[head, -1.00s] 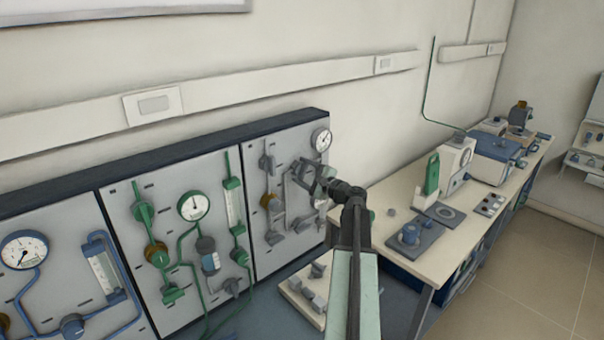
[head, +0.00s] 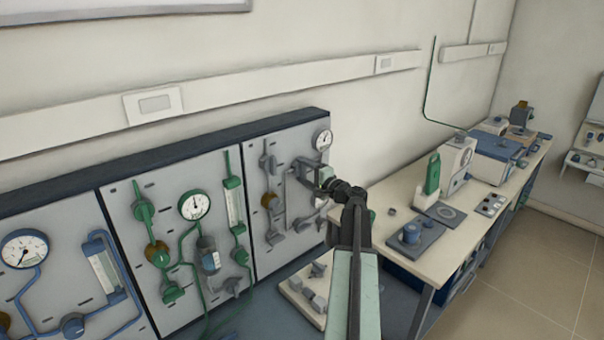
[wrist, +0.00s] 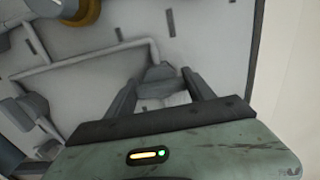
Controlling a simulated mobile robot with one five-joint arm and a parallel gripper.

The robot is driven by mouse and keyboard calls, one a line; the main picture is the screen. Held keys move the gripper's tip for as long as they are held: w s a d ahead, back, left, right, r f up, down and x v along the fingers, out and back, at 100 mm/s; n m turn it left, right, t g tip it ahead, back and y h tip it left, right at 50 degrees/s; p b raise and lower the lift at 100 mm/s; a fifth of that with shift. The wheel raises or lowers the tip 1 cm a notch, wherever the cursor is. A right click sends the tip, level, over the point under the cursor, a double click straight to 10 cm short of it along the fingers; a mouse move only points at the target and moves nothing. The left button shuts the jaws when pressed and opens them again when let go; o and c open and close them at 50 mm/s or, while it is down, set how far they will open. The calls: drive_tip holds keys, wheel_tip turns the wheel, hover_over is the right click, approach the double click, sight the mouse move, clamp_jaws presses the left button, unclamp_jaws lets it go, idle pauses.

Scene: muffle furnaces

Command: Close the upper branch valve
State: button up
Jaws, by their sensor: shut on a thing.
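The right grey panel (head: 283,150) carries grey pipework with several grey valves and a round gauge (head: 322,139) at its upper right. My gripper (head: 308,174) is at the upper part of the right-hand branch of this pipework, below the gauge. In the wrist view my gripper (wrist: 160,80) has its two dark fingers on either side of a grey valve handle (wrist: 160,72), shut on it. I take this to be the upper branch valve; in the head view my gripper largely hides it. A lower grey valve (head: 303,222) sits below it on the panel.
The green-piped panel (head: 150,195) and the blue-piped panel (head: 50,285) stand to the left. A pale board with grey blocks (head: 302,298) lies below. A bench (head: 400,240) with instruments is to the right of my arm.

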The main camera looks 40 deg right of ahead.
drive_tip(key=shift+r, duration=0.1)
drive_tip(key=o, duration=1.4)
drive_tip(key=shift+w, duration=0.1)
drive_tip(key=s, duration=0.8)
drive_tip(key=shift+a, duration=0.3)
